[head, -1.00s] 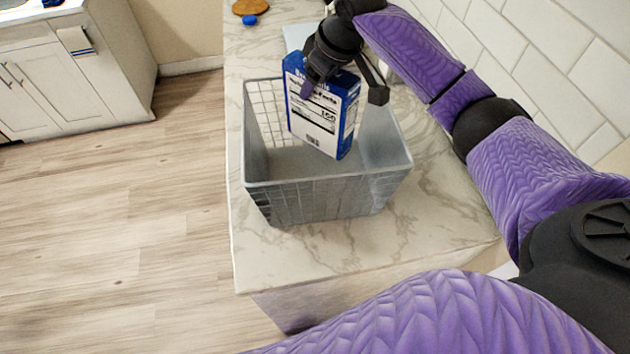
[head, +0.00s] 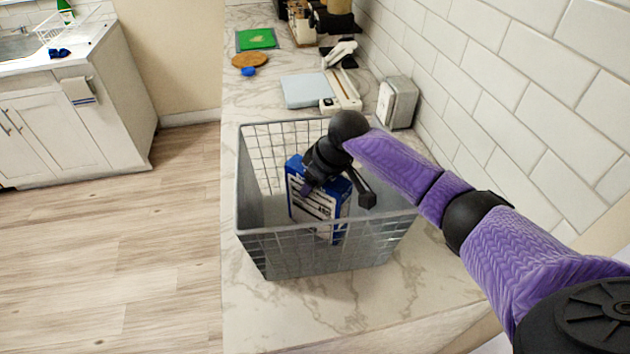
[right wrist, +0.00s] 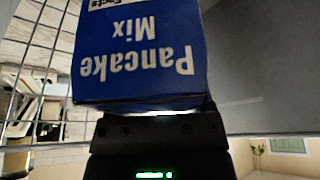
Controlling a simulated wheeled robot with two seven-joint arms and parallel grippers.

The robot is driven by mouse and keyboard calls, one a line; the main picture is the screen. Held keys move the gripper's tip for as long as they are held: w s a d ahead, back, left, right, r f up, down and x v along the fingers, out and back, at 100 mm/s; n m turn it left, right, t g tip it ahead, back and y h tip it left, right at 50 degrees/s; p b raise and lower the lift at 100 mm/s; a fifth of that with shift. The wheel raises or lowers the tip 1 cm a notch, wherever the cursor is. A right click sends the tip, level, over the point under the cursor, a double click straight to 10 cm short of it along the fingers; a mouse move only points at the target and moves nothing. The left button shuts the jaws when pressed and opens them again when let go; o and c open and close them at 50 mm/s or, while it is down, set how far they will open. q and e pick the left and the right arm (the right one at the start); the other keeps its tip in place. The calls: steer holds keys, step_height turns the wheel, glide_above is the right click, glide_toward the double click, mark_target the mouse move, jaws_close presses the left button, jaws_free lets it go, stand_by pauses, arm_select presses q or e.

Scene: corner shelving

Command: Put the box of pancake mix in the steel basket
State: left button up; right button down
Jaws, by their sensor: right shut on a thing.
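The box of pancake mix (head: 312,204) is blue and white and stands roughly upright inside the grey steel basket (head: 330,231). Its lower part shows through the basket's front mesh; whether it touches the basket floor I cannot tell. My right gripper (head: 331,184) is shut on the top of the box, inside the basket. In the right wrist view the blue box face (right wrist: 140,55) fills the middle, with the lettering upside down, and basket mesh shows at left. My left gripper is not in view.
The basket stands on a marble counter (head: 290,312) beside a tiled wall. Behind it are a white scale-like device (head: 305,90), a grey toaster-like box (head: 397,101), a round wooden board (head: 249,60) and a green board (head: 256,39). Open floor lies at left.

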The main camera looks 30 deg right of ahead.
steer(key=shift+f, duration=0.15)
jaws_free()
steer(key=p+v, duration=0.2)
steer(key=v, duration=0.9)
steer(key=shift+s+r+p, duration=0.1)
steer(key=shift+r+p, duration=0.25)
steer(key=shift+s+d+r, duration=0.1)
steer(key=shift+r, duration=0.15)
